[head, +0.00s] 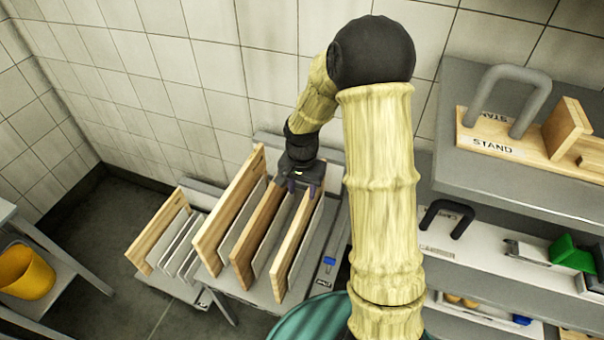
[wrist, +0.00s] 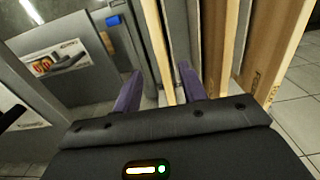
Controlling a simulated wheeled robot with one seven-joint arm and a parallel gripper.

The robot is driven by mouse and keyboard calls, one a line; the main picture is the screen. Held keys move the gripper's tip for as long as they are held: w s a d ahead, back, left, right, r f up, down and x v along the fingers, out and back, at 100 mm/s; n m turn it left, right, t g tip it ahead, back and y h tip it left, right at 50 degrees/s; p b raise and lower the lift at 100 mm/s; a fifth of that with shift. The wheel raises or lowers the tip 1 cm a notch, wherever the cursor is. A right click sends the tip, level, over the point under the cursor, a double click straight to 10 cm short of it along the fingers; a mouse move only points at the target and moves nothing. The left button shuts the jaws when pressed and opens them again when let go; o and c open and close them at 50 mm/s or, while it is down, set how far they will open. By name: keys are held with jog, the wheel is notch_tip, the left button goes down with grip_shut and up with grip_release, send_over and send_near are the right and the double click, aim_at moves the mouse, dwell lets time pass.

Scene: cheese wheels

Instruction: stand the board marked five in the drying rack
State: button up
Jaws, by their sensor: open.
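Several wooden boards stand upright between thin grey dividers in a grey rack (head: 241,289). The rightmost board (head: 297,247) is beneath my gripper (head: 303,187). In the wrist view a narrow wooden board (wrist: 158,50) lies in line with the gap between the purple fingers of my gripper (wrist: 158,88), which is open. I cannot tell whether the fingers reach down past its edge. A darker board (head: 255,228) and a tall light board (head: 226,218) stand to the left.
A lower, smaller rack at the left holds a board (head: 154,234) and several dividers. At right, a grey shelf (head: 470,187) bears a wooden piece marked STAND (head: 493,146). A yellow bucket (head: 27,272) is far left. A tiled wall stands close behind.

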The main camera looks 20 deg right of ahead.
notch_tip(320, 180, up, 6)
jog(key=shift+f, duration=0.1)
dwell(0.5)
jog(key=s+r+n+t+p, duration=0.1)
jog(key=s+r+n, duration=0.4)
jog(key=s, duration=0.9)
jog(key=shift+s+r+n+t, duration=0.2)
jog(key=shift+n+t, duration=0.6)
jog(key=shift+n, duration=0.3)
